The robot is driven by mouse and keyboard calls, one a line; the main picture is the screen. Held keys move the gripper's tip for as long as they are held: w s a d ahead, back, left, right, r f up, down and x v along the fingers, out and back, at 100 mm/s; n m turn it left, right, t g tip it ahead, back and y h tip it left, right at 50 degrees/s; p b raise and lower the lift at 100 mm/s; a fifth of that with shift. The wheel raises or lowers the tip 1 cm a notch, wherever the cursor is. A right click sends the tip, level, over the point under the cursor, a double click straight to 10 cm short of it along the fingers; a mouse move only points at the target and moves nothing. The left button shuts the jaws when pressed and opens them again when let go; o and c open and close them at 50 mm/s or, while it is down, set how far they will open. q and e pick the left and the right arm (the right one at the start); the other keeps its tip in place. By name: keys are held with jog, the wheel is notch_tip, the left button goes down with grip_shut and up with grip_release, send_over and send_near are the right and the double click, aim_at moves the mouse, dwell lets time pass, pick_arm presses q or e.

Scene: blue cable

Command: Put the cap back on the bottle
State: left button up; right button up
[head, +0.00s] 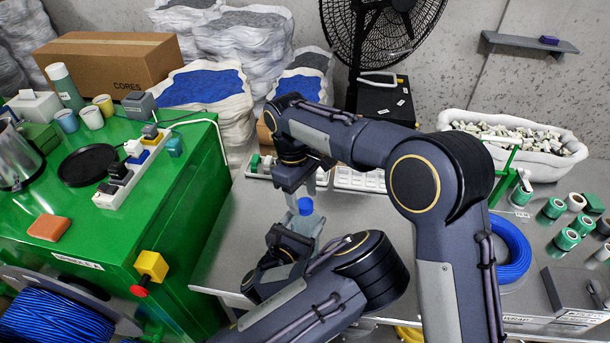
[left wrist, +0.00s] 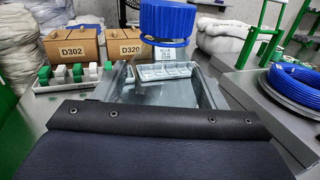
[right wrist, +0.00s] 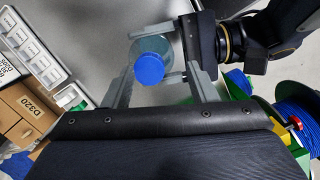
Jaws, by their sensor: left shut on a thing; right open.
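A clear bottle (head: 304,226) stands upright above the grey table, with a blue cap (head: 305,206) at its top. My left gripper (head: 299,231) is shut on the bottle's body from the side. In the left wrist view the cap (left wrist: 167,20) sits above a white label (left wrist: 167,52); I cannot tell whether it is screwed tight. My right gripper (head: 309,189) is above the cap, pointing down. In the right wrist view its open fingers (right wrist: 160,68) stand either side of the cap (right wrist: 149,69), apart from it.
A green bench (head: 200,225) at left carries a power strip (head: 135,175), cups and an orange block (head: 49,228). On the grey table (head: 225,262) are a blue cable coil (head: 512,250), green rolls (head: 567,239) and white trays (head: 358,181).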

aim_at(305, 203)
jog(key=n, duration=0.2)
jog(key=r+n, duration=0.1)
jog(key=n, duration=0.2)
jog(key=shift+w+d+r+n+y, duration=0.15)
jog(key=shift+w+r+n+y, duration=0.15)
jog(key=shift+n, duration=0.1)
jog(key=n, duration=0.2)
jog(key=r+n, duration=0.1)
jog(key=n, duration=0.1)
jog(key=shift+w+r+n+t+y, duration=0.2)
jog(key=shift+n+t+y, duration=0.1)
jog(key=shift+t, duration=0.1)
jog(key=n, duration=0.1)
jog(key=r+n, duration=0.1)
jog(key=n, duration=0.1)
jog(key=shift+w+d+r+n, duration=0.1)
jog(key=shift+w+r+n, duration=0.1)
jog(key=shift+r+n, duration=0.1)
jog(key=shift+f, duration=0.1)
jog(key=shift+f, duration=3.95)
